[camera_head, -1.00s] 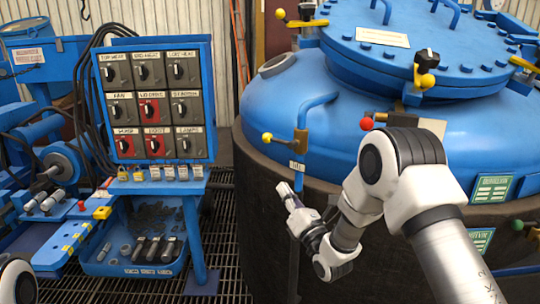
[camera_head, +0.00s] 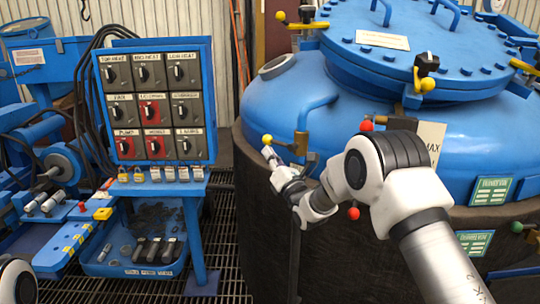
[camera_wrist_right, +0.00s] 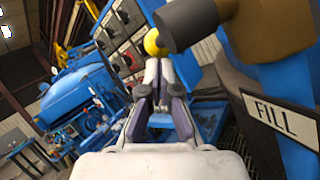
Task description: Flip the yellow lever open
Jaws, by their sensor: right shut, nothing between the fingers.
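The yellow lever's ball knob (camera_head: 267,139) sits at the left end of a short brass handle (camera_head: 283,143), which reaches left from a valve on the blue fill pipe. The handle looks about level. In the right wrist view the yellow knob (camera_wrist_right: 152,43) shows just beyond the fingertips, partly behind the dark end of the handle (camera_wrist_right: 188,24). My right gripper (camera_head: 268,153) is shut and empty, its tips just below the knob; it also shows in the wrist view (camera_wrist_right: 157,68). I cannot tell whether the tips touch the knob. My left gripper is out of view.
The blue vessel (camera_head: 290,95) with its bolted lid stands close behind my arm. A FILL plate (camera_wrist_right: 280,120) hangs beside the valve. A red knob (camera_head: 366,126) is near my elbow. A blue switch panel (camera_head: 155,48) stands at left; open grating floor lies between.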

